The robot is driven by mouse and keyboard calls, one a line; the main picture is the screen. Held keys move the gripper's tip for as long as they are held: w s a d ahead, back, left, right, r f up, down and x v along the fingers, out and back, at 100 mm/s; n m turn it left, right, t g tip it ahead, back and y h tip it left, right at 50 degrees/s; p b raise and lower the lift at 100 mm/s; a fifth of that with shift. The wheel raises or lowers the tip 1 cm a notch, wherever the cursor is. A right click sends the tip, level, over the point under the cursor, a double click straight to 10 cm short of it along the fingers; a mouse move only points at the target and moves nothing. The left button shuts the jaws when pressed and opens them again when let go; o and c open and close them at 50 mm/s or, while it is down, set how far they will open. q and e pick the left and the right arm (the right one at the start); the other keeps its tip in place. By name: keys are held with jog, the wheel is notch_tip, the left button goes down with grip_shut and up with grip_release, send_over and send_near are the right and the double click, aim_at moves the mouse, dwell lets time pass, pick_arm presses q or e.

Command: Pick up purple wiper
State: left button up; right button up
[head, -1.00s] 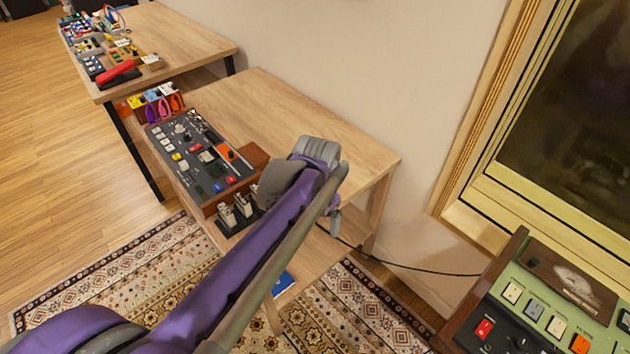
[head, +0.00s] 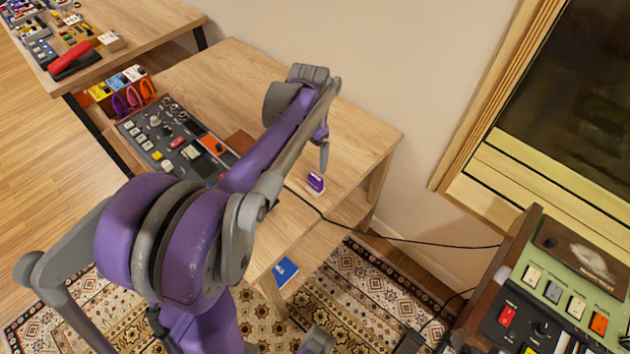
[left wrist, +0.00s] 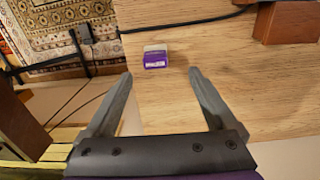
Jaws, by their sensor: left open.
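The purple wiper (head: 315,182), a small purple block with a pale part, lies on the wooden desk (head: 352,140) near its front edge. In the left wrist view the wiper (left wrist: 155,60) lies just beyond the fingertips, roughly centred between them. My left gripper (head: 324,160) points down over the desk, close to the wiper in the head view. In the left wrist view the left gripper (left wrist: 160,74) has its fingers spread, with nothing between them.
A mixer (head: 160,140) stands on the desk's left, partly behind my left arm. A black cable (head: 400,240) crosses the desk's front edge. A green-topped console (head: 575,270) stands at right. A blue booklet (head: 285,271) lies lower down. The desk behind the wiper is clear.

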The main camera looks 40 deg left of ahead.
aim_at(316, 177)
pick_arm(q)
notch_tip(316, 177, down, 4)
jog(key=shift+d+f, duration=0.15)
jog(key=f, duration=0.2)
jog(key=w+f+b, duration=0.1)
jog(key=f, duration=0.1)
jog(key=shift+d+f, duration=0.1)
jog(key=shift+d, duration=0.3)
jog(key=shift+f, duration=0.4)
jog(key=shift+s, duration=0.1)
grip_shut()
